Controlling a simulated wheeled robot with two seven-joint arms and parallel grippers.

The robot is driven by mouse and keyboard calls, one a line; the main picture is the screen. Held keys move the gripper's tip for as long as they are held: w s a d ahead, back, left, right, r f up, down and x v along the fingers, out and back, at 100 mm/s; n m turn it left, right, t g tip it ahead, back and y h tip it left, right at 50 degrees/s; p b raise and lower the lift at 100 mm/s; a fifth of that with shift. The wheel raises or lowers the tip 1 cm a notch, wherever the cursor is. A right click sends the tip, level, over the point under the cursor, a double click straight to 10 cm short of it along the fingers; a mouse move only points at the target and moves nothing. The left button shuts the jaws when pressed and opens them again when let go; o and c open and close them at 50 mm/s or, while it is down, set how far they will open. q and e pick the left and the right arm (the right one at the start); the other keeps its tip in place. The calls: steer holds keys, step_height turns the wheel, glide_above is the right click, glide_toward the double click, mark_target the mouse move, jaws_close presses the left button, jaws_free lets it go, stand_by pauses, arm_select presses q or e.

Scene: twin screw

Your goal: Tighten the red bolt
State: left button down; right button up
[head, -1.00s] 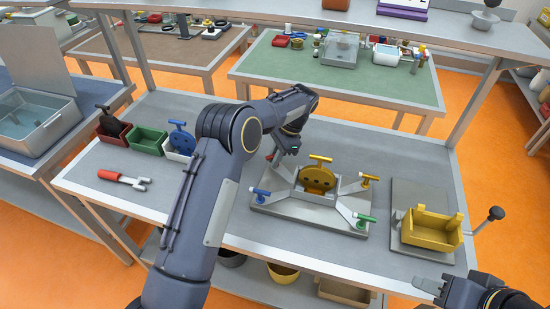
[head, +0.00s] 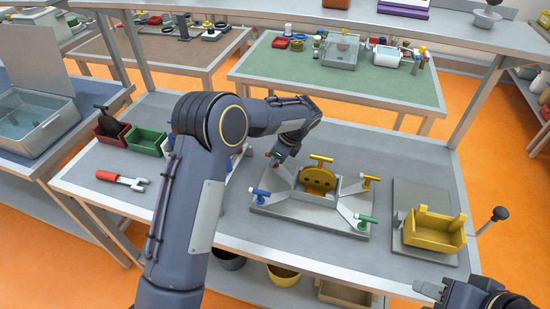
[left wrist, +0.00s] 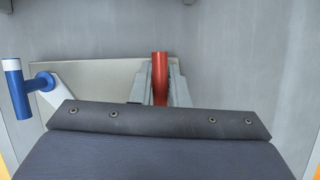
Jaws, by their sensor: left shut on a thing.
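The red bolt (left wrist: 160,78) stands up between my left gripper's fingers in the left wrist view. In the head view only a small bit of red shows at my left gripper (head: 274,159), which is at the back left corner of the grey fixture plate (head: 295,221). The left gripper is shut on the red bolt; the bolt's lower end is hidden. A yellow round part (head: 319,180) sits in the middle of the fixture. My right gripper (head: 430,288) is at the lower right, away from the fixture.
A yellow bin (head: 434,231) stands on a grey plate to the right, with a black-knobbed lever beside it. Red (head: 110,135) and green (head: 147,142) bins and a red-handled wrench (head: 122,180) lie left. My left arm crosses the table's left part.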

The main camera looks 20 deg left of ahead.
arm_select(q)
steer(key=shift+m, duration=0.4)
steer(key=c, duration=1.4)
jaws_free()
steer(key=b+v, duration=0.1)
steer(key=v, duration=0.5)
steer(key=shift+s+d+r, duration=0.1)
steer(key=shift+d+r, duration=0.05)
steer(key=shift+r, duration=0.15)
steer(key=shift+s+d+r, duration=0.1)
steer(key=shift+d+r, duration=0.1)
steer(key=shift+r, duration=0.35)
